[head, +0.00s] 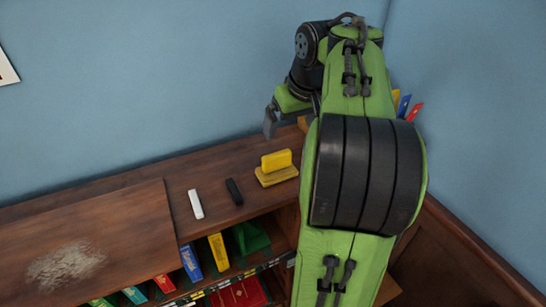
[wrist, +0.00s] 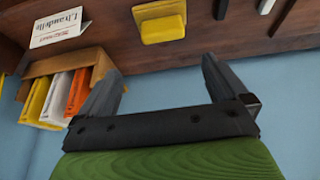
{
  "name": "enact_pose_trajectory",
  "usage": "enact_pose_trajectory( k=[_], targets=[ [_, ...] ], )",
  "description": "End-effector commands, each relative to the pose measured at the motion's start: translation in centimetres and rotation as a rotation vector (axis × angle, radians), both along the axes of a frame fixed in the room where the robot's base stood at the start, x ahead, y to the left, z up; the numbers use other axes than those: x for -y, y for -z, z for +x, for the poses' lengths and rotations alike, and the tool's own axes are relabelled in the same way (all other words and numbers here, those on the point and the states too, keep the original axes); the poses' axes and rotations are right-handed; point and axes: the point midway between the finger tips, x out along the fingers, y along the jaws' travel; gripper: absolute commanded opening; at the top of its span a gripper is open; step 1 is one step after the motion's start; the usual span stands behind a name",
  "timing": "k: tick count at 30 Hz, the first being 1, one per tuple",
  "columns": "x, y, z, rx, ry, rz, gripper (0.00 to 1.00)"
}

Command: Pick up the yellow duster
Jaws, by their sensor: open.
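The yellow duster (head: 277,166) sits on top of the wood bookcase (head: 130,185), just left of my arm in the head view. It has a block-like upper part on a wider, flat base. In the wrist view the duster (wrist: 160,22) shows at the top, beyond my fingertips. My gripper (wrist: 163,80) is open and empty, with its two fingers spread apart. In the head view my gripper (head: 271,118) is behind and above the duster, partly hidden by my arm, and does not touch it.
A black stick (head: 234,191) and a white stick (head: 196,204) lie left of the duster. A wooden holder with coloured folders (wrist: 62,92) and a white card (wrist: 60,28) stand near my gripper. Blue walls (head: 150,80) close off the back. Books (head: 191,262) fill shelves below.

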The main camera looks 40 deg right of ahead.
Motion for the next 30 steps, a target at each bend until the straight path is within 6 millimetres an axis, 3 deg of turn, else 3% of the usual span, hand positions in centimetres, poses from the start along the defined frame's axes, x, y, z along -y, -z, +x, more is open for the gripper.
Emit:
enact_pose_trajectory(
  k=[1,3,9,14,22,30],
  targets=[
    [0.0,2.0,0.5,-0.002,-0.002,0.003,1.00],
    [0.2,3.8,1.2,-0.003,-0.002,0.004,1.00],
    [0.7,8.0,2.9,-0.004,-0.001,0.004,1.00],
    [0.9,9.4,3.7,-0.002,0.000,0.001,1.00],
    [1.6,13.3,5.9,-0.002,-0.001,0.003,1.00],
    [1.6,13.5,6.0,-0.001,0.000,0.001,0.97]
  ],
)
